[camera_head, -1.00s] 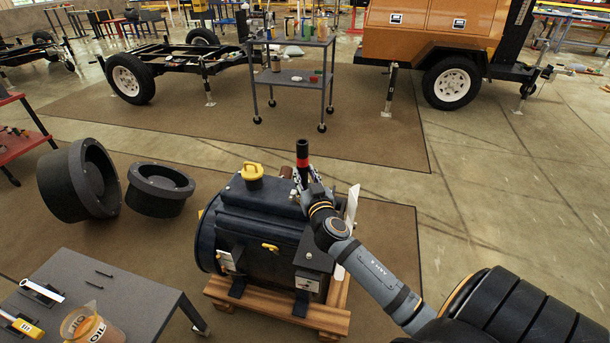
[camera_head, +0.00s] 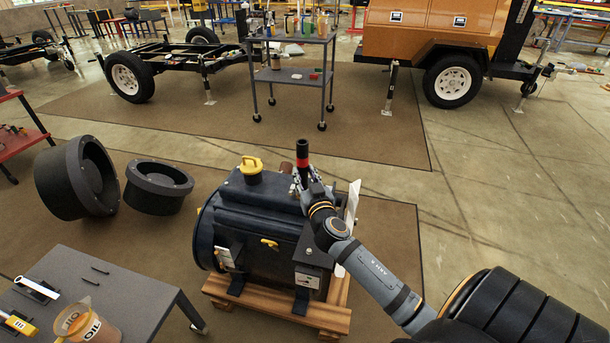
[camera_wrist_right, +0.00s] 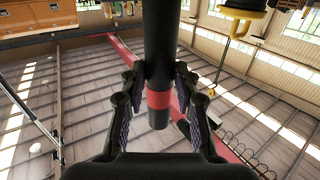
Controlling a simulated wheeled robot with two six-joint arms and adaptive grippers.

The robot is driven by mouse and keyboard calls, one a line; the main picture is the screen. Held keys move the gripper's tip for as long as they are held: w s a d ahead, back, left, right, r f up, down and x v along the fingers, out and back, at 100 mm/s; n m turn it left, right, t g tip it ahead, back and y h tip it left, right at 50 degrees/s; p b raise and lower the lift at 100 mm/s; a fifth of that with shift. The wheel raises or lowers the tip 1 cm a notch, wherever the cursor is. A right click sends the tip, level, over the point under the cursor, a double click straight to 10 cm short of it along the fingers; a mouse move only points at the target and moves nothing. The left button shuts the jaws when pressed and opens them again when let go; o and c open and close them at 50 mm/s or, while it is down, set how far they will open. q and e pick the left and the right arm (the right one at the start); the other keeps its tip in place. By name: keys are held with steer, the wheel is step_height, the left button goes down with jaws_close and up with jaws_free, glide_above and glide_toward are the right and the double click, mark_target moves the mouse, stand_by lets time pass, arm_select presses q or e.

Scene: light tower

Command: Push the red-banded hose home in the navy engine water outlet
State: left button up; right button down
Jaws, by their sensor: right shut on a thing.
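The black hose (camera_head: 302,149) with a red band (camera_head: 303,162) stands nearly upright above the far right end of the navy engine (camera_head: 262,214). My right gripper (camera_head: 303,175) is shut on the hose. In the right wrist view the hose (camera_wrist_right: 160,40) runs down between the two fingers, with the red band (camera_wrist_right: 159,99) at the fingertips and a free black end below. The water outlet cannot be made out, so I cannot tell whether the hose meets it. My left gripper is not in view.
The engine stands on a wooden pallet (camera_head: 270,313), with a yellow cap (camera_head: 252,166) on top and a white fan (camera_head: 350,212) at its right. A grey table (camera_head: 135,300) with an oil jug (camera_head: 85,325) is at front left. Two black round parts (camera_head: 160,188) lie behind it.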

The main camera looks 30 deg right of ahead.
steer(key=shift+f, duration=0.25)
steer(key=c, duration=0.9)
jaws_free()
steer(key=shift+s, duration=0.1)
steer(key=v, duration=1.1)
steer(key=shift+s+a, duration=0.1)
steer(key=shift+s, duration=0.3)
